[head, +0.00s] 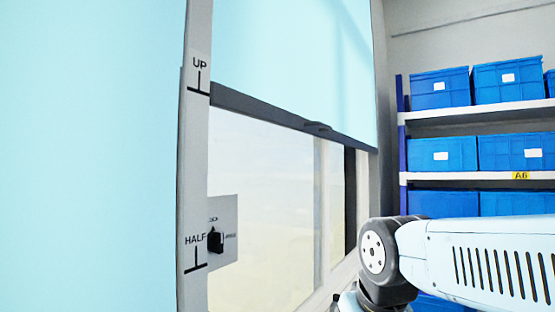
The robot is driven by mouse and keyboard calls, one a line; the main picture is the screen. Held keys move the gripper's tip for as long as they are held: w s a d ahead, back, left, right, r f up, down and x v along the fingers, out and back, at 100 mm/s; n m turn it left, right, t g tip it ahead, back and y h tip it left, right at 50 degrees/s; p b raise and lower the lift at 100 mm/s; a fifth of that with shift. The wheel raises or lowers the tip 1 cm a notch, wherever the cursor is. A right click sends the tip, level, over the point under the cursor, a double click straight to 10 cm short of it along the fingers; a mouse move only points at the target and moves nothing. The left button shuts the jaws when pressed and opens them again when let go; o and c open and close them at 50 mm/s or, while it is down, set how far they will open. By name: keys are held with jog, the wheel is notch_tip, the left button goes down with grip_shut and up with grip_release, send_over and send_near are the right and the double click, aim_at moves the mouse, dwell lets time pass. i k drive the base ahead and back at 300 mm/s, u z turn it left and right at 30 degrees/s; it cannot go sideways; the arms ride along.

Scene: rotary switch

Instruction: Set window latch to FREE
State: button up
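The window latch (216,241) is a small black rotary knob on a grey plate (229,256) at the lower left of the window. Its knob looks upright. A small mark sits above it and a small label, too small to read surely, sits to its right. My gripper is not in view. Only part of my arm shows at the lower right, well to the right of the latch.
A light blue blind (290,60) hangs over the upper window, with a dark bottom bar (285,117). The grey frame post (194,150) carries UP and HALF marks. A shelf rack (470,115) with several blue bins (440,89) stands at the right.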

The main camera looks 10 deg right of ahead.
aim_at(215, 240)
jog(key=z, duration=0.1)
jog(key=k, duration=1.65)
jog(key=u, duration=0.5)
jog(key=i, duration=1)
jog(key=z, duration=0.1)
